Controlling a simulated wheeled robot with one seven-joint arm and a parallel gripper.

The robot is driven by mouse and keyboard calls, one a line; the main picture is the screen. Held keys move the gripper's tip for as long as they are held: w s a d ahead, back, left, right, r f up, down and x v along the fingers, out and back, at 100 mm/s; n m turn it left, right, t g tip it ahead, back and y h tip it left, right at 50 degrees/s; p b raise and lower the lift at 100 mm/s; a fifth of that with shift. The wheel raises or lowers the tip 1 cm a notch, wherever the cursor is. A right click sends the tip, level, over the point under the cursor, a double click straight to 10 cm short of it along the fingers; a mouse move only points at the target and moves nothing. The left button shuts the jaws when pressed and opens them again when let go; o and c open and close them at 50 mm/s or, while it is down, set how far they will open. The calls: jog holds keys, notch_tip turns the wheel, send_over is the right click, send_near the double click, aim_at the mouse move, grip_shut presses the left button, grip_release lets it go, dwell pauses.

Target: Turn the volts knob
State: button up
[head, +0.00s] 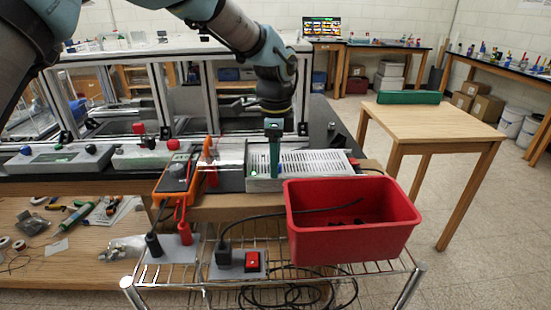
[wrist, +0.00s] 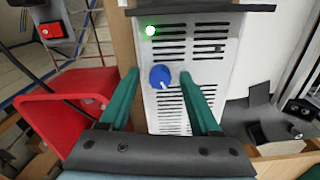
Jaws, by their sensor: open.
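A metal power supply with a slotted cover (head: 318,162) lies behind the red bin. In the wrist view its slotted face (wrist: 212,75) carries a round blue knob (wrist: 160,76) with a pale pointer mark, and a lit green light (wrist: 151,30). No label is readable on the knob. My gripper (wrist: 160,75) has its two green fingers apart, one to each side of the knob in the picture. I cannot tell how far the fingertips are from the knob in depth. In the head view my gripper (head: 274,150) points down at the supply's left end and mostly hides the knob.
A red bin (head: 350,240) stands close in front of the supply. An orange multimeter (head: 175,178) with leads is to its left. A red rocker switch (head: 252,262) sits on the wire shelf, with a black cable. A wooden table (head: 435,125) stands right.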

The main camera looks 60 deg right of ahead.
jog(key=shift+c, duration=0.3)
grip_shut()
jog(key=shift+n, duration=0.3)
jog(key=n, duration=0.4)
jog(key=shift+n+b, duration=0.4)
jog(key=n, duration=0.4)
jog(key=shift+s, duration=0.1)
jog(key=n, duration=0.5)
jog(key=shift+b, duration=0.35)
jog(key=n, duration=0.5)
jog(key=shift+n, duration=0.3)
